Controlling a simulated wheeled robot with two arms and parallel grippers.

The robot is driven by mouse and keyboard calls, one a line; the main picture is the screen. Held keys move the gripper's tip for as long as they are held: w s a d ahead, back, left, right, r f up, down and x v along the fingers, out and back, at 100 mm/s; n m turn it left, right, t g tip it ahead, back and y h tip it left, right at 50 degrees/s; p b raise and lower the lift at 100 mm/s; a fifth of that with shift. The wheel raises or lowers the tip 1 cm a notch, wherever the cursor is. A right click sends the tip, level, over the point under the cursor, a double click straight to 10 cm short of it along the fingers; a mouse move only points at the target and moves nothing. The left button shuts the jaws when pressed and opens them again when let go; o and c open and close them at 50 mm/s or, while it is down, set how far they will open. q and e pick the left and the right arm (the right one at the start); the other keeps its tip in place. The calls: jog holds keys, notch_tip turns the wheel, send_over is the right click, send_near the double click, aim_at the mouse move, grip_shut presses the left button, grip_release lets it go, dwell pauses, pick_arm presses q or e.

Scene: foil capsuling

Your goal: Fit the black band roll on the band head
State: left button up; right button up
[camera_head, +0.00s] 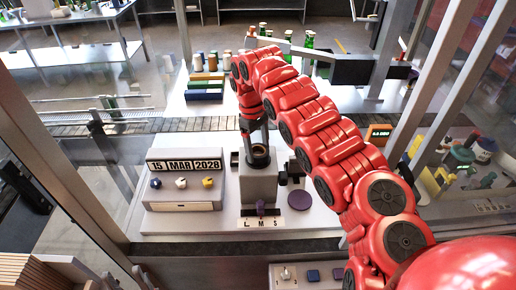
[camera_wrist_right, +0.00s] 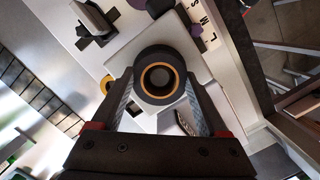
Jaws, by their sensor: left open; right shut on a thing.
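The black band roll, with an orange ring on its face, is held in the right wrist view (camera_wrist_right: 160,97) between the two fingers of my right gripper (camera_wrist_right: 160,108). In the head view the roll (camera_head: 258,162) sits at the top of the grey band head (camera_head: 258,187). My right gripper (camera_head: 257,143) is above it, shut on the roll. The roll's bore lines up roughly with a round grey part inside it. I cannot tell how deep the roll sits. My left gripper is not in view.
A date display (camera_head: 184,166) stands left of the band head, with several coloured knobs below. A purple disc (camera_head: 299,200) lies to the right on the white base. An L M S strip (camera_head: 261,222) is in front. Bottles and spools stand behind on a table.

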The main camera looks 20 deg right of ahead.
jog(key=shift+f+b, duration=0.2)
jog(key=shift+b, duration=0.35)
jog(key=o, duration=1.6)
jog(key=shift+c, duration=0.2)
